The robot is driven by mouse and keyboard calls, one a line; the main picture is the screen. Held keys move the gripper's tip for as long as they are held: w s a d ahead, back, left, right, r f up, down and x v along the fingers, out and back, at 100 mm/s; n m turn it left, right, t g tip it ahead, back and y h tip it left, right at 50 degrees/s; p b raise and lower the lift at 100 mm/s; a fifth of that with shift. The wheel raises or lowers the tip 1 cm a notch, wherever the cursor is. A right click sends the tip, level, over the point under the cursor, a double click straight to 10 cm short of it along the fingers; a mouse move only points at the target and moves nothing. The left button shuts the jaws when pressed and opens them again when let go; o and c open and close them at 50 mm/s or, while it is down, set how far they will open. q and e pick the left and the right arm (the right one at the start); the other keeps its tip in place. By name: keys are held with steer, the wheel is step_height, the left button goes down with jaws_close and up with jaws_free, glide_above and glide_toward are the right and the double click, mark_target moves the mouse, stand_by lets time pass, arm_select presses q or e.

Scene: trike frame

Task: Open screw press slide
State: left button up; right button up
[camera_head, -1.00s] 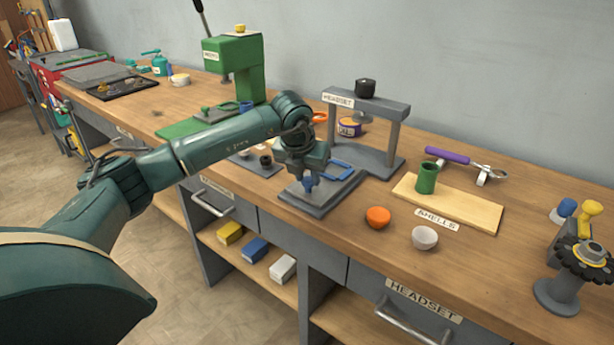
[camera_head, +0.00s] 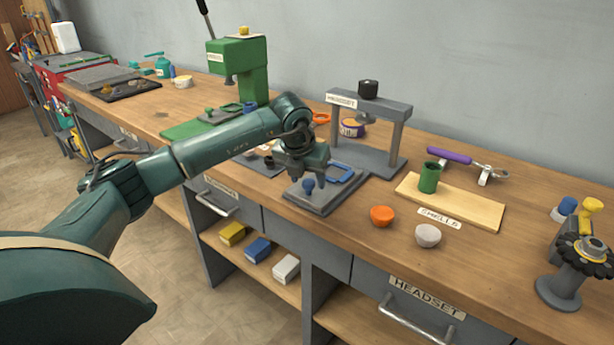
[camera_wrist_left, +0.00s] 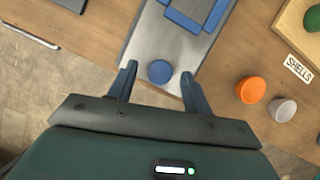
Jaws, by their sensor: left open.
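The screw press (camera_head: 400,124) is a grey frame with a HEADSET label and a black knob (camera_head: 368,88) on top. Its slide (camera_head: 325,198), a flat grey plate, lies out in front of the posts, towards the bench's front edge. A blue frame (camera_head: 341,172) sits on the plate, and a round blue knob (camera_head: 308,185) stands near its front end. My left gripper (camera_head: 308,174) is open, just above the blue knob. In the left wrist view the blue knob (camera_wrist_left: 161,71) shows between the two spread fingers (camera_wrist_left: 159,86), apart from both. My right gripper is not in view.
An orange cup (camera_head: 382,216) and a white cup (camera_head: 428,235) stand right of the slide. The SHELLS board (camera_head: 470,205) holds a green cup (camera_head: 429,177). A green press (camera_head: 240,65) stands at the left back. Drawer handles (camera_head: 420,318) jut out below the bench top.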

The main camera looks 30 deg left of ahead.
arm_select(q)
steer(key=a+v, duration=0.1)
steer(key=v, duration=1.2)
steer(key=shift+d, duration=0.5)
